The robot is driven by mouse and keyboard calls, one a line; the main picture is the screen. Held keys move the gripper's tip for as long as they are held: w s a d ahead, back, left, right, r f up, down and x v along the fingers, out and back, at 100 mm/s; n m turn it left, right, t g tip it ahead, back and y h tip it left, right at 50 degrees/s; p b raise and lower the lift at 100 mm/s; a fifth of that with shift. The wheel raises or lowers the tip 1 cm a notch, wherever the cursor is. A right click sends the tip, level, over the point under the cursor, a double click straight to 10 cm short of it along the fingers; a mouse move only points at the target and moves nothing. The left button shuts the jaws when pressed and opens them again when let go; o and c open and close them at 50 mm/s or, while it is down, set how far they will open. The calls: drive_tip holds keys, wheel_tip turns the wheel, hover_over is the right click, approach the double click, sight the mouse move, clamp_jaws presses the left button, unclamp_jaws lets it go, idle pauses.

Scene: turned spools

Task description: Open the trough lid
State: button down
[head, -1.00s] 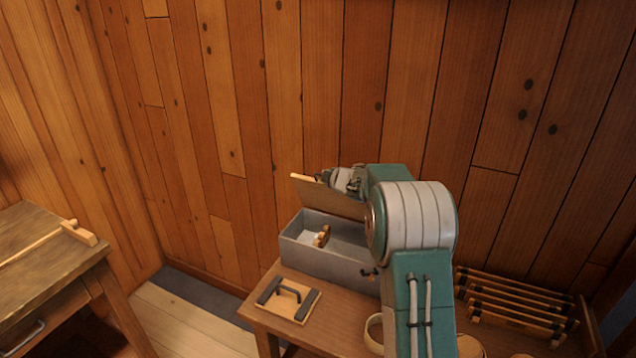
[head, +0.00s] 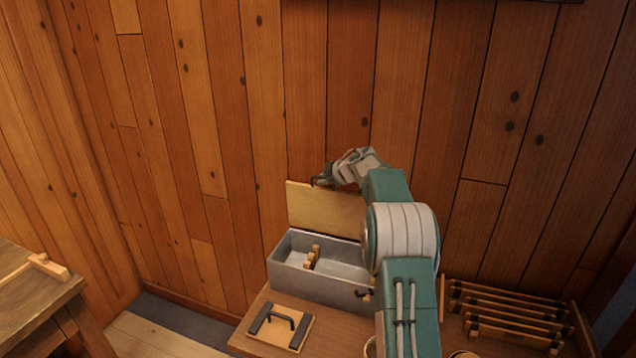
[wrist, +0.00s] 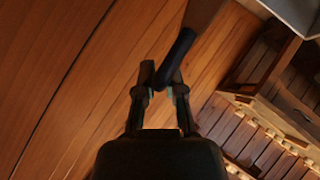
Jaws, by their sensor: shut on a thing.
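The grey trough (head: 325,287) stands on the table against the plank wall. Its pale wooden lid (head: 322,210) is raised and stands nearly upright at the trough's back edge, leaving the inside in view. A wooden spool (head: 312,257) lies inside. My gripper (head: 322,182) is at the lid's upper edge, shut on the lid's dark handle. In the wrist view the dark handle (wrist: 176,60) shows at the fingertips of my gripper (wrist: 162,78). My arm hides the trough's right end and part of the lid.
A square wooden board with a dark handle (head: 280,326) lies on the table in front of the trough. A slatted wooden rack (head: 510,312) stands on the right. A workbench with a mallet (head: 48,266) is at far left. The plank wall is close behind the lid.

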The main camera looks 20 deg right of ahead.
drive_tip(key=shift+w+d+g, duration=0.4)
drive_tip(key=shift+w+d, duration=0.35)
drive_tip(key=shift+w, duration=0.05)
drive_tip(key=shift+f, duration=0.1)
drive_tip(key=c, duration=0.7)
unclamp_jaws()
drive_tip(key=v, duration=1.2)
drive_tip(key=shift+d+f, duration=0.1)
drive_tip(key=shift+d, duration=0.2)
drive_tip(key=shift+w, duration=0.1)
